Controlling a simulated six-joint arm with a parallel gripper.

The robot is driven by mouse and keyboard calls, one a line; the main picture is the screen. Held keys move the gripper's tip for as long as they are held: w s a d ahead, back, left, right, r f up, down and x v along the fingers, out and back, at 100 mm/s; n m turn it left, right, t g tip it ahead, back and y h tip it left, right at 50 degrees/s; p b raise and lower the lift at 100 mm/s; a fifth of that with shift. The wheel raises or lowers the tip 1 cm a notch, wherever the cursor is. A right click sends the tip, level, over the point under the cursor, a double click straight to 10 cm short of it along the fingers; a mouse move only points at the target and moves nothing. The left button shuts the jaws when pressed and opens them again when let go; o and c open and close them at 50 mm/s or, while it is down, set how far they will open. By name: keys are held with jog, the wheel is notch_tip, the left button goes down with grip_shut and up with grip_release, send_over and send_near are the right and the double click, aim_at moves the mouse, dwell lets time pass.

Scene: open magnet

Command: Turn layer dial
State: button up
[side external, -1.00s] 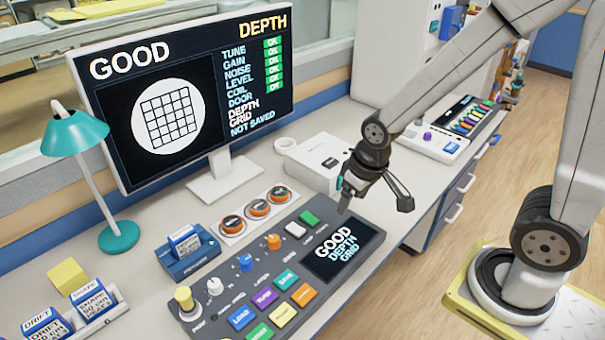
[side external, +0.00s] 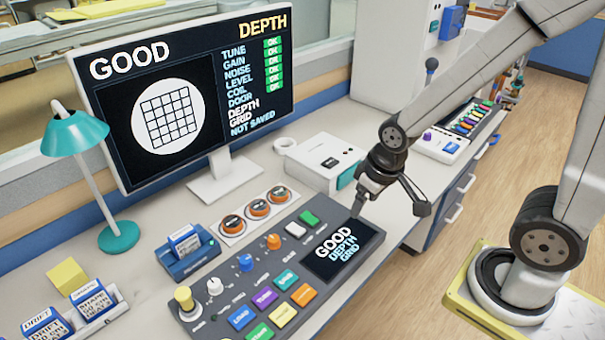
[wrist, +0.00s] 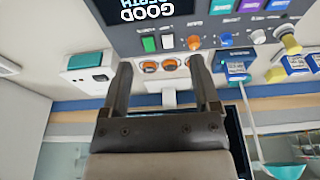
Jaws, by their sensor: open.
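The dark control console (side external: 208,322) lies on the desk with a row of knobs: yellow (side external: 184,298), white (side external: 214,287), blue (side external: 246,262) and orange (side external: 273,242). Their labels are too small to read, so I cannot tell which is the layer dial. In the wrist view the orange (wrist: 193,42), blue (wrist: 226,40), white (wrist: 258,37) and yellow (wrist: 290,45) knobs show upside down. My gripper (side external: 358,208) is open and empty near the console screen's upper right edge, apart from every knob. Its two fingers (wrist: 161,75) show in the wrist view.
The console screen (side external: 340,250) reads GOOD DEPTH GRID. The monitor (side external: 100,120) reads GOOD, DEPTH, GRID, NOT SAVED. Coloured buttons (side external: 264,299) fill the console front. Several orange-rimmed round pieces (side external: 257,207), a blue cartridge holder (side external: 188,262), a white box (side external: 318,160) and a teal lamp (side external: 75,134) stand around.

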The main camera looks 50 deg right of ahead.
jog(key=w, duration=0.1)
jog(key=m+g, duration=0.3)
jog(key=m, duration=1.3)
send_over(245, 259)
jog(key=f, duration=1.2)
jog(key=shift+d, duration=0.2)
jog(key=shift+w+a+f, duration=0.1)
jog(key=shift+a+f, duration=0.1)
jog(key=shift+a, duration=0.05)
jog(key=shift+f, duration=0.15)
jog(key=shift+f, duration=3.75)
